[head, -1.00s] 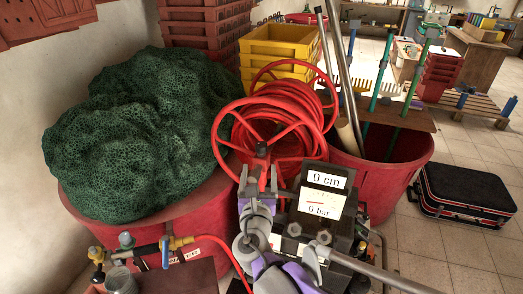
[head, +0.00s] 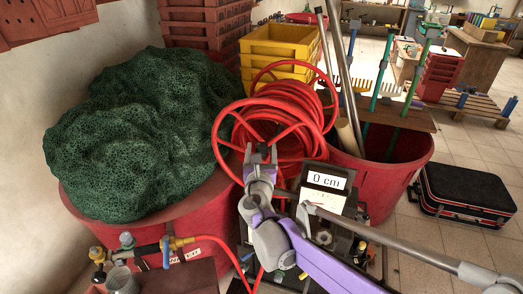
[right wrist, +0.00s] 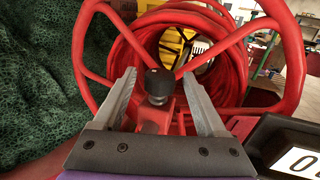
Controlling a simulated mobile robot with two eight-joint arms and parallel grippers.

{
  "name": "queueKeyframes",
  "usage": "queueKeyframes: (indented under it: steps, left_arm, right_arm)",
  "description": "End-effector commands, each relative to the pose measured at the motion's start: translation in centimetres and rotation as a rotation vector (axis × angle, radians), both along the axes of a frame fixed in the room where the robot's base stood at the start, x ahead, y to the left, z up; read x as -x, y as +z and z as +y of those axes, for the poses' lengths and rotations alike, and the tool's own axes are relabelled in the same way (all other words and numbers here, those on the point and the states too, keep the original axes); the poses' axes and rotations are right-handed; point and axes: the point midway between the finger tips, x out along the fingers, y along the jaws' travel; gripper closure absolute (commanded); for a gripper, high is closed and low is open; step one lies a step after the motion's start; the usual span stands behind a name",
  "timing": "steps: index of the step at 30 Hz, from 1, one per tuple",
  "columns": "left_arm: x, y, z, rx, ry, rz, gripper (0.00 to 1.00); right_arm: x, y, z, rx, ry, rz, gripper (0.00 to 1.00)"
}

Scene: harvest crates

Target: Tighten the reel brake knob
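The red hose reel (head: 285,118) stands in the middle of the head view, with red hose wound on it. The black brake knob (right wrist: 158,82) sits on a red bracket (right wrist: 155,117) in front of the reel in the right wrist view. My right gripper (right wrist: 158,77) is open, one finger on each side of the knob, with gaps visible. In the head view my right gripper (head: 262,154) is at the front of the reel and largely covers the knob. My left gripper is not in view.
A display box (head: 325,180) reading 0 cm stands right of my right gripper. A green net heap (head: 140,130) fills a red tub (head: 150,235) at left. Valves and a red hose (head: 215,240) lie at lower left. A black case (head: 465,190) stands on the floor at right.

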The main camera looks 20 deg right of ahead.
Motion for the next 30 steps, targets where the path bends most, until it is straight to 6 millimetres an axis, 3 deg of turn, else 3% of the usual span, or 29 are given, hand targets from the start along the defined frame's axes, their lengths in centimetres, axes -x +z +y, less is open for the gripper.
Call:
queueKeyframes:
  steps: [1, 12, 23, 30]
  left_arm:
    - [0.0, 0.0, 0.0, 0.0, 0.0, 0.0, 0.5]
    - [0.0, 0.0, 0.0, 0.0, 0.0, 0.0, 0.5]
    - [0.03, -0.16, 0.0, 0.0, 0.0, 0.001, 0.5]
    - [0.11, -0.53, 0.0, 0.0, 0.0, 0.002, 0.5]
  right_arm:
    - [0.01, 0.0, -0.01, 0.0, 0.0, 0.0, 0.36]
    - [0.02, 0.0, 0.0, 0.0, 0.0, 0.0, 1.0]
    - [-0.04, -0.05, 0.17, -0.001, -0.046, 0.001, 1.0]
    - [-0.19, -0.13, 0.52, 0.0, -0.191, 0.001, 1.0]
